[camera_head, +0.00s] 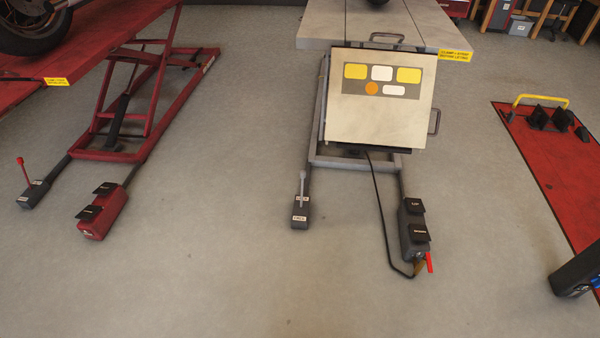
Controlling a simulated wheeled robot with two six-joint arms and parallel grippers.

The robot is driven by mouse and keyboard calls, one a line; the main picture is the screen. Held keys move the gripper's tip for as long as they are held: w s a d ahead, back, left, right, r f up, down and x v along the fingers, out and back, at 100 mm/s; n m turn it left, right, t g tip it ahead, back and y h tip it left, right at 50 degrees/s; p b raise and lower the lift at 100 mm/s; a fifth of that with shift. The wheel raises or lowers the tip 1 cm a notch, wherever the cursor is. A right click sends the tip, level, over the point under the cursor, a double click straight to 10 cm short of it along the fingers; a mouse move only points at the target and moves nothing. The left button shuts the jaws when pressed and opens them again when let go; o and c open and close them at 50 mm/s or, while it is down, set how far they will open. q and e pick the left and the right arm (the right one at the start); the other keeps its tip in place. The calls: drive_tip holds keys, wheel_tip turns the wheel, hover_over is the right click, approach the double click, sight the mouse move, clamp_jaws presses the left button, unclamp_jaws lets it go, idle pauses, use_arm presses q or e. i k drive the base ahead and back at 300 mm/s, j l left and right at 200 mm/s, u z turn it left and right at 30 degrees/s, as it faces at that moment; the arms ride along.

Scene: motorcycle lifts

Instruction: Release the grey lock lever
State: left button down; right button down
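The grey lock lever (302,186) stands upright on a small dark lock box (300,214) with white labels, at the front left foot of the grey lift (318,130). It has a pale knob at its top. The label text is too small to read surely.
A red lift (140,150) with its own red lever (22,170) and red pedal box (103,212) stands left. A grey pedal box (413,230) with a cable and red tab is right of the lever. A panel (378,125) hangs above. Floor in front is clear.

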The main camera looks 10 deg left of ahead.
sight(302, 171)
drive_tip(key=j+z, duration=0.1)
drive_tip(key=z, duration=0.35)
drive_tip(key=i+j+z, duration=0.1)
drive_tip(key=z, duration=0.3)
drive_tip(key=j+z, duration=0.2)
drive_tip(key=z, duration=0.25)
drive_tip(key=j+z, duration=0.2)
drive_tip(key=j, duration=0.45)
drive_tip(key=j+z, duration=0.15)
drive_tip(key=j, duration=0.5)
drive_tip(key=j+z, duration=0.2)
drive_tip(key=j, duration=0.45)
drive_tip(key=k+j+z, duration=0.15)
drive_tip(key=j, duration=0.5)
drive_tip(key=k+j+z, duration=0.2)
drive_tip(key=j, duration=0.9)
